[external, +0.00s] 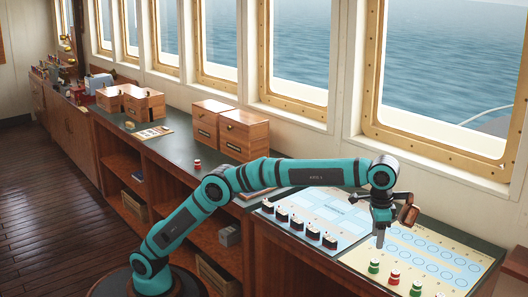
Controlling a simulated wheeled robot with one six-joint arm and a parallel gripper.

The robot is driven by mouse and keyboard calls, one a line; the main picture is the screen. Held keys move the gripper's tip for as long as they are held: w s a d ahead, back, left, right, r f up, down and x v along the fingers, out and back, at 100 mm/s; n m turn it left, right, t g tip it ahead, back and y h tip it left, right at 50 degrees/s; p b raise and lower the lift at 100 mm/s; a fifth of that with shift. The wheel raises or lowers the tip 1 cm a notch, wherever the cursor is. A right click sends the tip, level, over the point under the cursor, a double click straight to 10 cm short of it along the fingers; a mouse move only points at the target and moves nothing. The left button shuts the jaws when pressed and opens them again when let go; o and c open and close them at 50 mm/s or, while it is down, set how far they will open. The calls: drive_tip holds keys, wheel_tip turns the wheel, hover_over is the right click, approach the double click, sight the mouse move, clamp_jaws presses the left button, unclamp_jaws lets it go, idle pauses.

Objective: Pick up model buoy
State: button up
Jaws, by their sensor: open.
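Several small model buoys stand on the yellow board at the lower right: a green one (373,266), a red one (393,277) and another green one (416,288), each with a pale band. Another small piece is partly cut off at the bottom edge. A lone red and white buoy (197,164) stands further left on the counter. I cannot tell which buoy the task means. My gripper (380,238) points down above the yellow board, near and above the left green buoy. It is open, with nothing seen between the fingers; one finger overlaps the other in this view.
The yellow board (440,252) has rows of printed circles. A blue board (325,207) beside it holds several dark blocks (297,222) along its front. Wooden boxes (244,134) stand further left on the long counter. Windows line the wall behind.

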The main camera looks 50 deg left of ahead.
sight(375, 261)
drive_tip(key=shift+s+d+f, duration=0.65)
drive_tip(key=shift+s+d, duration=0.25)
drive_tip(key=shift+s, duration=0.05)
drive_tip(key=shift+s+f, duration=0.1)
drive_tip(key=shift+f, duration=3.7)
drive_tip(key=c, duration=1.1)
